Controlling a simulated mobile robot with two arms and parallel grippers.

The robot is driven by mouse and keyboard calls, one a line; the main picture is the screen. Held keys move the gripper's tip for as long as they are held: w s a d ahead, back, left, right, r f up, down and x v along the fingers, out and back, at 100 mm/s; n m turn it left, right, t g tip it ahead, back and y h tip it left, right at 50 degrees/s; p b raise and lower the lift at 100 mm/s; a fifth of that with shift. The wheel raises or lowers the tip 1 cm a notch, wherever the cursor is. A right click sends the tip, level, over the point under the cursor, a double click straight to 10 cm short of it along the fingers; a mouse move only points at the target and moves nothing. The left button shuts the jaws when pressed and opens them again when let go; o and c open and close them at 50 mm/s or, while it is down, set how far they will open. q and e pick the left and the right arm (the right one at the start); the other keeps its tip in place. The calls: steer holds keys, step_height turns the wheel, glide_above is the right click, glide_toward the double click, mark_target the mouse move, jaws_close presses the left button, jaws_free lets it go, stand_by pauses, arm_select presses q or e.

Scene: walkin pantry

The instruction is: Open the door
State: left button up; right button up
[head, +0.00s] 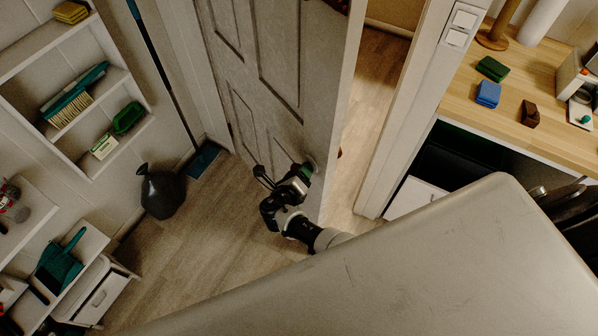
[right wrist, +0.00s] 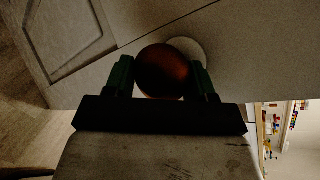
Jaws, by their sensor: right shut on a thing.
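The grey panelled door (head: 265,70) stands ajar, with a gap along its right edge that shows the wooden floor beyond. My right gripper (head: 302,172) is at the door's right edge, low in the head view. In the right wrist view its two green-padded fingers (right wrist: 162,82) are on either side of a round reddish-brown knob (right wrist: 163,68), shut on it. A pale round plate (right wrist: 189,48) behind the knob sits on the door face. In the head view the gripper hides this knob. My left gripper is not in view.
A black bag (head: 162,193) stands on the floor left of the door. Shelves (head: 95,135) with brushes line the left wall. The door frame (head: 405,120) and a wooden counter (head: 510,105) are on the right. Floor between the bag and my arm is clear.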

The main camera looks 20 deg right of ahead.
steer(key=shift+w+a+r, duration=0.15)
steer(key=shift+w+r, duration=0.05)
steer(key=shift+d, duration=0.35)
steer(key=shift+w+d, duration=0.1)
steer(key=o, duration=1)
steer(key=shift+o, duration=1.3)
steer(key=shift+w+f, duration=0.1)
steer(key=shift+f, duration=0.05)
steer(key=shift+s, duration=0.2)
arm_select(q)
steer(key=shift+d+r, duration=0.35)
arm_select(e)
steer(key=shift+v, duration=5.4)
